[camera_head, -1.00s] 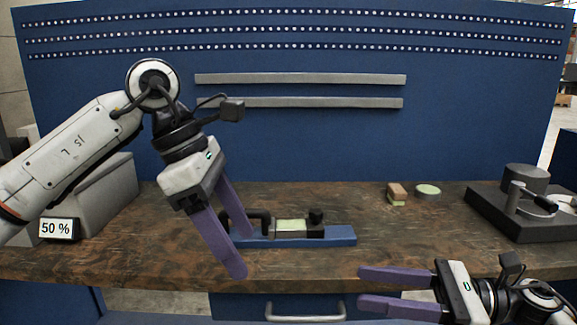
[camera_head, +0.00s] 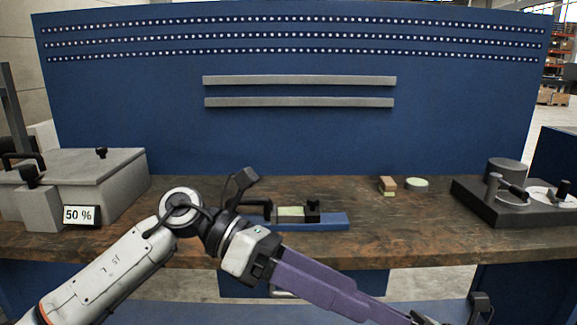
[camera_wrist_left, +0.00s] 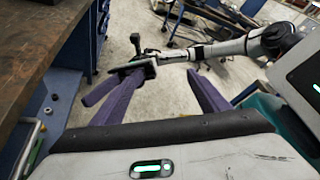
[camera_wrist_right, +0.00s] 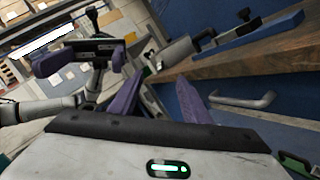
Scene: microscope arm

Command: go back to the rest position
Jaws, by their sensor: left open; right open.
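My left gripper (camera_head: 375,308) is low in the head view, in front of the bench's front edge. Its purple fingers point right and down, and its tips reach the bottom of the frame. In the left wrist view its fingers (camera_wrist_left: 165,78) are spread with nothing between them. My right gripper is mostly out of the head view; only a dark part (camera_head: 479,303) shows at the lower right. In the right wrist view its fingers (camera_wrist_right: 160,82) are apart and empty, close to the bench's front. Each wrist view shows parts of the other arm nearby.
The wooden bench (camera_head: 400,240) holds a blue fixture (camera_head: 320,222) with a pale block, a grey box (camera_head: 115,170) at left with a 50 % sign (camera_head: 80,215), a small sponge-like block (camera_head: 387,186), a round pale dish (camera_head: 417,184) and a dark apparatus (camera_head: 500,212) at right.

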